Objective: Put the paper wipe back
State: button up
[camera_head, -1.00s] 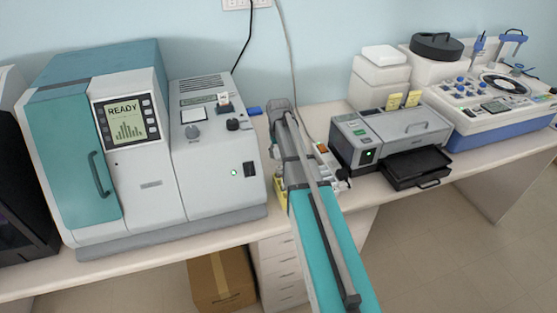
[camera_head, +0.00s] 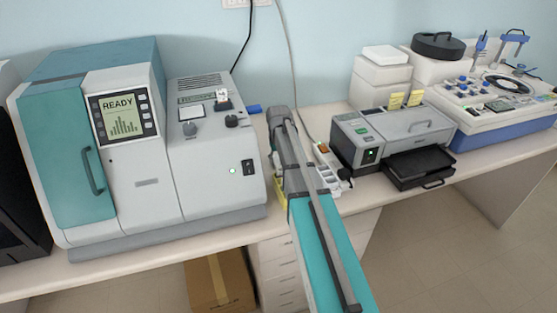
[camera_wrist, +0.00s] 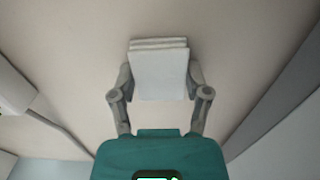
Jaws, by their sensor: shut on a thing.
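The paper wipe (camera_wrist: 158,72) is a white, folded, squarish pad in the wrist view. My gripper (camera_wrist: 160,84) is shut on it, with one finger at each side. A pale, plain surface lies behind the wipe; I cannot tell how far off it is. In the head view my own arm covers the gripper and the wipe.
A large teal and white machine reading READY (camera_head: 124,118) stands left of my arm on the bench. A power strip (camera_head: 327,168) lies just right of my arm. A grey printer-like device (camera_head: 405,132) with a black tray (camera_head: 417,168) stands further right.

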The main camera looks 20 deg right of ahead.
jog(key=o, duration=1)
jog(key=shift+r, duration=0.1)
notch_tip(320, 180, up, 12)
jog(key=p, duration=1.2)
dwell(0.4)
